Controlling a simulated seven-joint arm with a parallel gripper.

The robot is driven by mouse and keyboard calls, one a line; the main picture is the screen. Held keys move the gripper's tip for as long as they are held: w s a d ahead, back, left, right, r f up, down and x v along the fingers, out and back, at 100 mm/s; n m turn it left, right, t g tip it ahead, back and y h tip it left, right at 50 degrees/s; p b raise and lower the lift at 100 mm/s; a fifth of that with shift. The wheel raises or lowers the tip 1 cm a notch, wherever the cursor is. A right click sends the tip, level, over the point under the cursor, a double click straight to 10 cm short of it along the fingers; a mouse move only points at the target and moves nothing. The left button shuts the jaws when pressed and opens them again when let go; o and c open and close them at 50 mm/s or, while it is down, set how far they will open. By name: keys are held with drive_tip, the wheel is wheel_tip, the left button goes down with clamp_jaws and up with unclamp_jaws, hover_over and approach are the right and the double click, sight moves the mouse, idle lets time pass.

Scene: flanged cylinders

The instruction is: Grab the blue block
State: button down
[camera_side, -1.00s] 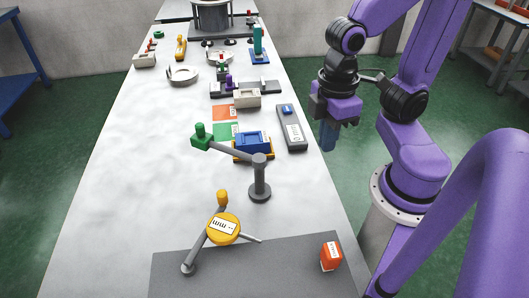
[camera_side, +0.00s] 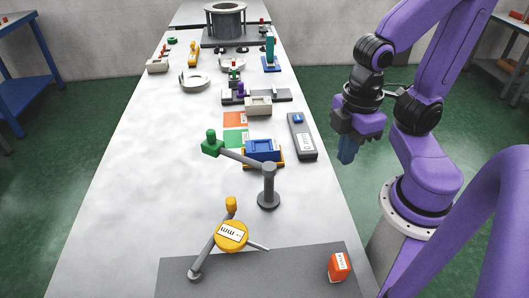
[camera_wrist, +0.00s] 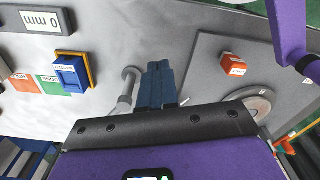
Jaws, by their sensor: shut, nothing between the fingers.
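The blue block (camera_side: 263,150) has a white label on it and sits in a shallow yellow-orange holder (camera_side: 280,163) on the white table. In the wrist view the blue block (camera_wrist: 70,73) lies left of my fingers, with the holder's yellow edge (camera_wrist: 92,70) along its right side. My gripper (camera_side: 346,158) has blue fingers and is off the table's right edge, apart from the block. In the wrist view my gripper (camera_wrist: 158,66) shows its fingers pressed together, with nothing between them.
A grey post with an arm and green end (camera_side: 212,144) stands just in front of the block. A grey box with a blue button (camera_side: 302,137) is right of it. A yellow disc (camera_side: 231,235) and an orange block (camera_side: 339,267) are nearer. The table's left side is clear.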

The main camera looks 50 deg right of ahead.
idle(0.3)
drive_tip(key=shift+c, duration=0.8)
unclamp_jaws()
drive_tip(key=m, duration=0.4)
hover_over(262, 147)
drive_tip(key=f, duration=1.1)
drive_tip(key=shift+a+f, duration=0.2)
drive_tip(key=shift+f, duration=0.1)
drive_tip(key=shift+d+f, duration=0.15)
drive_tip(key=shift+f, duration=1.2)
drive_tip(key=shift+d+f, duration=0.1)
drive_tip(key=shift+f, duration=1.2)
